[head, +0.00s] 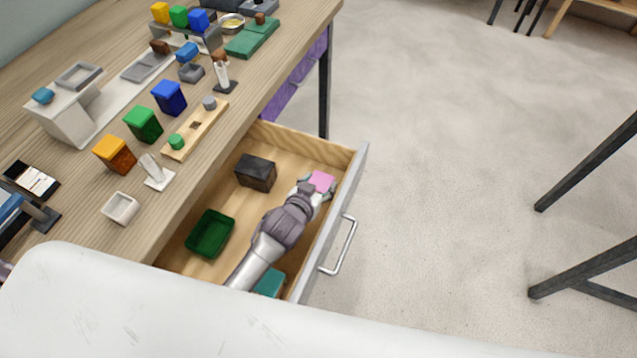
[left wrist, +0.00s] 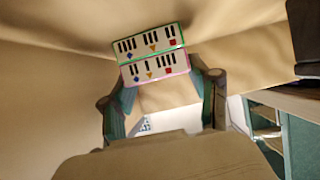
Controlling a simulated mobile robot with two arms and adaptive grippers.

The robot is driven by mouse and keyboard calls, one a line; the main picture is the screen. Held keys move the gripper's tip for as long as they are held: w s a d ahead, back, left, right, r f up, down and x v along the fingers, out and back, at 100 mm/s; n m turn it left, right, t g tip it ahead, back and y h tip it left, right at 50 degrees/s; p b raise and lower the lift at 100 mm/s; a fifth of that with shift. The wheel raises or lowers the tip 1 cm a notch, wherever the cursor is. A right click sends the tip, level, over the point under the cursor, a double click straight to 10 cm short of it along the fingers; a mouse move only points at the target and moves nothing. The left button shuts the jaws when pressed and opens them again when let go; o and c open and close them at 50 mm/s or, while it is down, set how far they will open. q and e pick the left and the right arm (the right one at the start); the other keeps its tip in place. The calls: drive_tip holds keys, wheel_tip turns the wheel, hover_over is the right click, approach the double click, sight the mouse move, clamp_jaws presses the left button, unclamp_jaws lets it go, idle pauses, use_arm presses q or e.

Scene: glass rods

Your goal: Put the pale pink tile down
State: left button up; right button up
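The pale pink tile (head: 321,181) is at the far right part of the open drawer, at the fingertips of my left gripper (head: 316,187). In the left wrist view the pink-edged tile (left wrist: 159,67) shows a face with black bars and small coloured shapes. My left gripper (left wrist: 163,85) has a finger at each side of it, seemingly touching its edges. A similar green-edged tile (left wrist: 149,42) lies directly against it, beyond it in that view. In the head view the green-edged tile is hidden. My right gripper is not in view.
The open drawer (head: 361,165) has raised walls and a front handle (head: 343,248). Inside are a dark box (head: 256,172), a green tray (head: 210,234) and a teal item (head: 270,283) partly behind my arm. Coloured blocks and fixtures crowd the tabletop (head: 233,108).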

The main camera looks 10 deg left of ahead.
use_arm(q)
drive_tip(key=shift+o, duration=0.4)
drive_tip(key=shift+r, duration=0.3)
drive_tip(key=v, duration=1.2)
drive_tip(key=shift+p, duration=0.4)
drive_tip(key=shift+f, duration=0.1)
